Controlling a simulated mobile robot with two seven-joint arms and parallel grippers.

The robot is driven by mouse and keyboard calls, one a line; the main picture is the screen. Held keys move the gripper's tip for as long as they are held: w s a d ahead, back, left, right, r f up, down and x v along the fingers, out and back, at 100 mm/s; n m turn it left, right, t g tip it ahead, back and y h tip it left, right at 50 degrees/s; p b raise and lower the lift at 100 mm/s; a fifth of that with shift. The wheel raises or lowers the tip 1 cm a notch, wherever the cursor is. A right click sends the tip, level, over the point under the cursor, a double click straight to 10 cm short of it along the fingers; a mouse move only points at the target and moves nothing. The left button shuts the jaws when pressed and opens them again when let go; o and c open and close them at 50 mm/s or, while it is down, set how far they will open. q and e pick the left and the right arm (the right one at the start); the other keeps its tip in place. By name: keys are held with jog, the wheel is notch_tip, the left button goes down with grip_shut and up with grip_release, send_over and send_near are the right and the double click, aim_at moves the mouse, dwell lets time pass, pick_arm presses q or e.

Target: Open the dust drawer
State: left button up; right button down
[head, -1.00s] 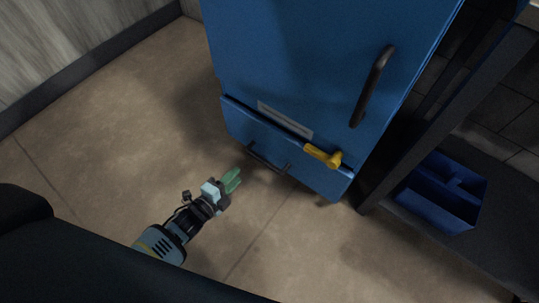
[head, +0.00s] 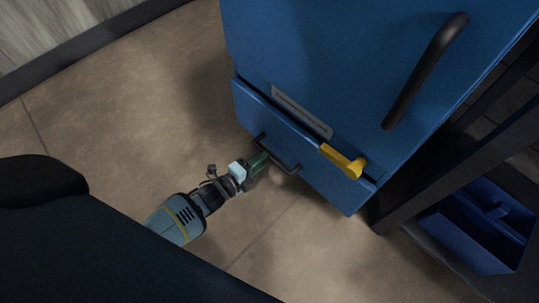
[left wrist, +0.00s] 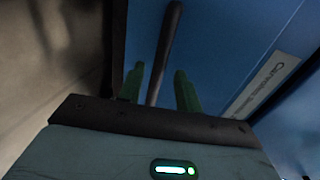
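The dust drawer (head: 315,178) is the low blue front of the cabinet, with a dark line along its top edge. Its dark bar handle (head: 285,165) is low on the front. A yellow latch lever (head: 343,160) sits at the drawer's top right edge. My left gripper (head: 258,161) is at the handle. In the left wrist view its green fingers (left wrist: 158,72) are apart, with the handle bar (left wrist: 166,45) between them and gaps showing on both sides. I cannot tell if either finger touches the bar. My right gripper is in no view.
The tall blue cabinet (head: 330,55) has a long black door handle (head: 425,70) above the drawer. A dark frame post (head: 440,165) and a blue bin (head: 485,230) stand at the right. The floor (head: 130,110) left of the drawer is clear.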

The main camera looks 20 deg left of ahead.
pick_arm(q)
jog(key=shift+b+x, duration=0.95)
jog(key=shift+x, duration=1.3)
grip_shut()
